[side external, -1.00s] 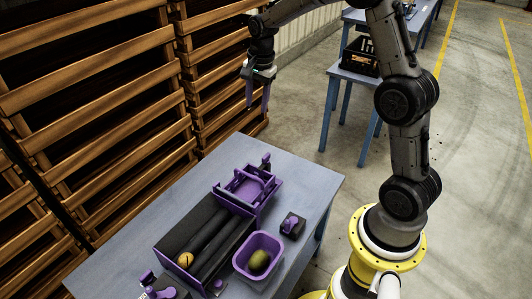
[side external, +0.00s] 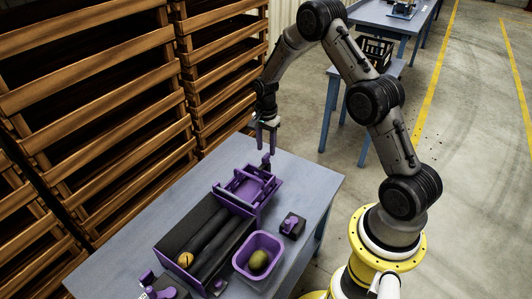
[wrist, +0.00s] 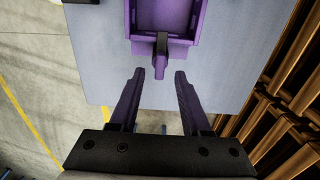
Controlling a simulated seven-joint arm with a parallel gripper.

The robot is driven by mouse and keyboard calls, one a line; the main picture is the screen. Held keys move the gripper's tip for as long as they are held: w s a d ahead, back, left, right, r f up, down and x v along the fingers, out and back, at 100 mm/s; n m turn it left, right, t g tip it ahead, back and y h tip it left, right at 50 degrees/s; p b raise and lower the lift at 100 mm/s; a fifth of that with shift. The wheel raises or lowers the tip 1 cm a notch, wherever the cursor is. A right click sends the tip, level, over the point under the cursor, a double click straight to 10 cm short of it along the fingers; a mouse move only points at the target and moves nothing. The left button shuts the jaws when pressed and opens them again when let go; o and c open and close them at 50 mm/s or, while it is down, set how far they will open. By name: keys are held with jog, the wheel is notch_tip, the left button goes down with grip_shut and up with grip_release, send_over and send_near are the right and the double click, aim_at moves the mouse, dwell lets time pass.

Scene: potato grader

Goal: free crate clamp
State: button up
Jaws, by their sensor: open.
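The purple crate (side external: 240,203) stands at the back end of the grader on the blue-grey table. A small clamp with a black body and purple handle (wrist: 160,68) sits at the crate's end; it also shows in the side view (side external: 265,161). My gripper (side external: 266,149) is open and empty, pointing down just above and behind the clamp. In the wrist view my two purple fingers (wrist: 158,75) are spread, with the handle in line with the gap between their tips. I cannot tell how far below the tips it is.
The dark grader (side external: 180,241) with rollers holds a yellowish potato (side external: 185,259). A purple tub (side external: 240,267) holds another potato (side external: 258,260). A black block with a purple knob (side external: 292,224) stands right of it. Wooden crates (side external: 100,95) are stacked along the left.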

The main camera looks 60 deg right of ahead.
aim_at(266, 155)
jog(key=shift+f, duration=1.6)
grip_shut()
